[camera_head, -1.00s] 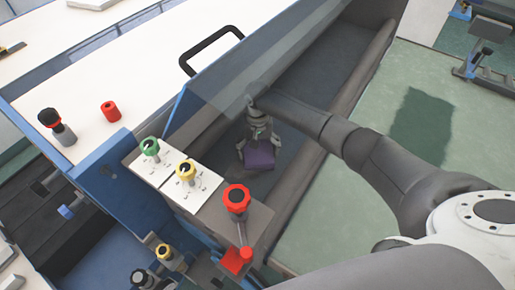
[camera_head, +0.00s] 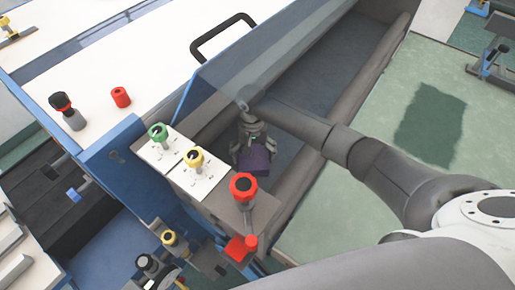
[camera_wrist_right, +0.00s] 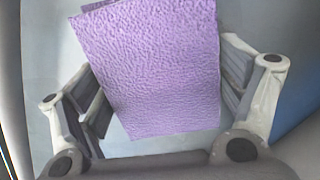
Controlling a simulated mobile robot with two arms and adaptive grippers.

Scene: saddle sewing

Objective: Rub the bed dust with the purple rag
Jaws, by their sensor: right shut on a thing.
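The purple rag (camera_head: 257,157) is at the tips of my right gripper (camera_head: 252,152), low in the grey recessed bed (camera_head: 318,72) of the machine. In the right wrist view the rag (camera_wrist_right: 155,65) fills the space between the two fingers of my right gripper (camera_wrist_right: 165,90), which is shut on it. The rag looks flat and textured, with a second layer behind its top edge. I cannot make out the dust on the bed, and I cannot tell whether the rag touches the bed surface. My left gripper is not in view.
A long dark rail (camera_head: 358,95) edges the right side. Green floor lies beyond.

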